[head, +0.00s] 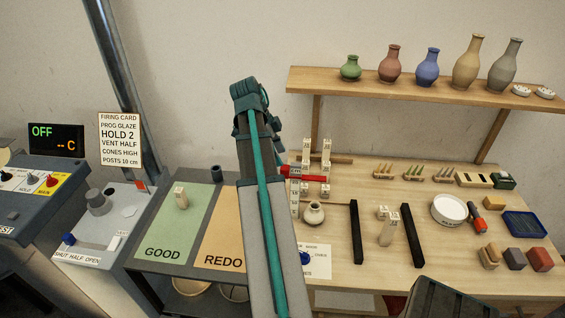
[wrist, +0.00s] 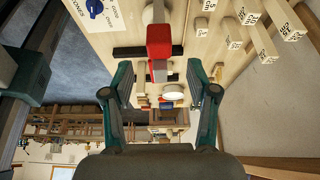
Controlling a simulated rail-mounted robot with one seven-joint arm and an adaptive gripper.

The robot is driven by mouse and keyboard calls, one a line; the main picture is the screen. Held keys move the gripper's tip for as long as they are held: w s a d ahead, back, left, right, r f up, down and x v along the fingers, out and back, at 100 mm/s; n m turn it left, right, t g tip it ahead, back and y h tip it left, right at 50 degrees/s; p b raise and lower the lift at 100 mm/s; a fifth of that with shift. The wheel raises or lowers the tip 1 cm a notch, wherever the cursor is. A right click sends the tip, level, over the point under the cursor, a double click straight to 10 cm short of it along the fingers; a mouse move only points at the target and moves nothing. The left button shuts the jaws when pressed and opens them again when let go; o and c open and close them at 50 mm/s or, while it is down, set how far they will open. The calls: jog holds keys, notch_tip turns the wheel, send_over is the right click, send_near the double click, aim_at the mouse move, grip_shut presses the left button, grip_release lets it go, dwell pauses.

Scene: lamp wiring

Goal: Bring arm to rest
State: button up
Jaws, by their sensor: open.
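My gripper (wrist: 158,84) is open in the wrist view, its two dark green fingers wide apart. Nothing is held between them. A red block-like part (wrist: 160,42) shows beyond the gap, apart from the fingers as far as I can tell. In the head view my arm (head: 262,230) rises through the middle of the picture, in front of the bench's left end. My fingers cannot be made out there. A red tool (head: 312,178) lies just right of the arm, partly hidden by it.
The wooden workbench (head: 450,275) holds pale numbered posts (head: 326,150), a small vase (head: 314,212), two black bars (head: 356,232) and a white round tub (head: 449,209). Vases stand on a shelf (head: 400,86) above. The GOOD/REDO board (head: 160,235) carries one pale piece (head: 181,197).

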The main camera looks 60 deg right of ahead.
jog(key=shift+v, duration=0.85)
jog(key=w+a+f+n+t, duration=0.1)
jog(key=w+a+f+n, duration=0.6)
jog(key=a+f, duration=0.3)
jog(key=w+a+f+n+t, duration=0.2)
jog(key=w+a+f+n, duration=0.5)
jog(key=a+f+n, duration=0.35)
jog(key=a+f, duration=0.1)
jog(key=a, duration=0.1)
jog(key=w+a+f+n, duration=0.1)
jog(key=a+f+n, duration=0.1)
jog(key=a, duration=0.3)
jog(key=w+a+f+n, duration=0.1)
jog(key=a+f+n, duration=0.2)
jog(key=a+f, duration=0.1)
jog(key=shift+a+f+t+y, duration=0.2)
jog(key=shift+a+t+y, duration=0.1)
jog(key=shift+a+y, duration=0.1)
jog(key=s+a+f+n+y, duration=0.1)
jog(key=a+f+n, duration=0.3)
jog(key=a, duration=0.3)
jog(key=s+a+f+n, duration=0.2)
jog(key=a+f+n, duration=0.2)
jog(key=a, duration=0.2)
jog(key=s+f+g+b, duration=0.6)
jog(key=s+f+b, duration=0.1)
jog(key=s+f, duration=1.8)
jog(key=s+a, duration=0.1)
jog(key=s, duration=0.3)
jog(key=shift+f, duration=0.3)
